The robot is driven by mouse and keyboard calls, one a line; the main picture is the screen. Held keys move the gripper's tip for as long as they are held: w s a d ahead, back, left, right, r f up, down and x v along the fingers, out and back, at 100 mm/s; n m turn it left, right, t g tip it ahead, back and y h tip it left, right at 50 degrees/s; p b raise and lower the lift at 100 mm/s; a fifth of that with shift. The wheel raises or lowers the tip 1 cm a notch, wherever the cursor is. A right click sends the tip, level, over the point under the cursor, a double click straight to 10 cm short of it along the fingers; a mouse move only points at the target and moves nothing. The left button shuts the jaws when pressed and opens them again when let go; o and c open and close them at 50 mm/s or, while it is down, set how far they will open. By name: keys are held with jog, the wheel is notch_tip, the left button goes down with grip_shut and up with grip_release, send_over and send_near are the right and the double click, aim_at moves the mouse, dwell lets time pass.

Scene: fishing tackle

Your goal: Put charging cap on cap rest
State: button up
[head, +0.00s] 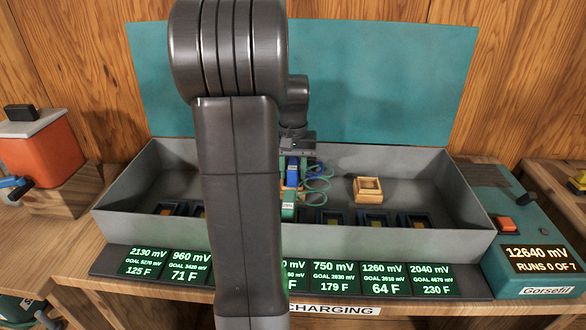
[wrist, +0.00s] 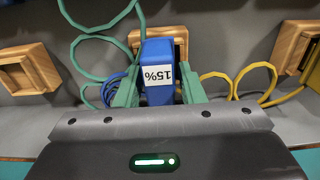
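A blue charging cap (wrist: 158,60) with a white "15%" label, upside down in the wrist view, sits between the green fingers of my gripper (wrist: 159,92). The fingers flank it closely on both sides. In the head view my gripper (head: 291,188) is inside the grey trough, partly hidden by my arm. A square wooden cap rest (head: 368,190) stands in the trough to its right. The wrist view shows wooden rests at left (wrist: 28,70), behind the cap (wrist: 134,38) and at right (wrist: 291,48). The cap's underside is hidden.
The grey trough (head: 420,165) has dark slots (head: 365,219) along its front. Green coiled cable (head: 318,184) lies beside my gripper; yellow cable (wrist: 238,75) also shows. Green displays (head: 386,279) line the front. A teal control box (head: 535,235) stands right, an orange block (head: 42,155) left.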

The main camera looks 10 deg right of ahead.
aim_at(293, 163)
jog(key=shift+o, duration=1.3)
notch_tip(293, 163, up, 12)
jog(key=p, duration=0.1)
jog(key=shift+r+p, duration=0.15)
jog(key=shift+p, duration=0.2)
